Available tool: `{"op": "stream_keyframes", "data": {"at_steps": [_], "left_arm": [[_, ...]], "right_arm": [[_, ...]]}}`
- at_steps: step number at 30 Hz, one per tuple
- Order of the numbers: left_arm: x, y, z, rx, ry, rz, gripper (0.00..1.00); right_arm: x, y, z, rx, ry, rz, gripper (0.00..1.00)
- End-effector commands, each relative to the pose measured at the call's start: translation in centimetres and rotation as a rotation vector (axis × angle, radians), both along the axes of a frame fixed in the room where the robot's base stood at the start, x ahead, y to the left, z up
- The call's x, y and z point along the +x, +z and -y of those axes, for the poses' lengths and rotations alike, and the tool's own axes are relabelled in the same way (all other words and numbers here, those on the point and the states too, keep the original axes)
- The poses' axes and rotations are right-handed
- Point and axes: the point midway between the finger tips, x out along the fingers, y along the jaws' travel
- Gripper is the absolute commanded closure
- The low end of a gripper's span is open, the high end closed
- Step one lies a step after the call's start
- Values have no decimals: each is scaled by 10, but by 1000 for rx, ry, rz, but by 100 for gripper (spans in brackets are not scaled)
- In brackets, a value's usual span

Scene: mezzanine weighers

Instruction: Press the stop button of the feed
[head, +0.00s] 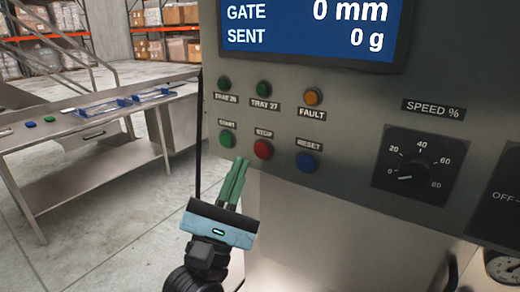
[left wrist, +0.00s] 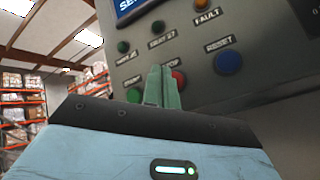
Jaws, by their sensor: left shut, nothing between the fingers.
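The red stop button (head: 263,149) is on the grey control panel (head: 350,110), under the label STOP, between the green start button (head: 227,139) and the blue reset button (head: 306,161). My left gripper (head: 241,163) is shut and empty, its green fingers pointing up toward the panel, with the tips just left of and below the stop button in the head view. In the left wrist view the fingers (left wrist: 161,72) partly cover the red button (left wrist: 179,78). I cannot tell whether the tips touch the panel. My right gripper is not in view.
The panel also has a display (head: 308,30) reading GATE 0 mm and SENT 0 g, indicator lamps, an orange fault lamp (head: 313,96) and a speed dial (head: 415,170). A steel table (head: 80,150) stands at left, with open floor before it.

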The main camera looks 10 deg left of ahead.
Motion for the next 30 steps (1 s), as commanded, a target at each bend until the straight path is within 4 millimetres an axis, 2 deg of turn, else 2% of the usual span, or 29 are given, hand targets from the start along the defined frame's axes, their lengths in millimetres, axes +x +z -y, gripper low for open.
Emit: {"op": "stream_keyframes", "data": {"at_steps": [9, 30], "left_arm": [[-20, 1, -7, 0, 0, 1, 100], [-20, -2, -7, 5, 4, -4, 100]], "right_arm": [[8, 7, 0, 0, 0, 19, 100], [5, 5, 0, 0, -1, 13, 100]]}}
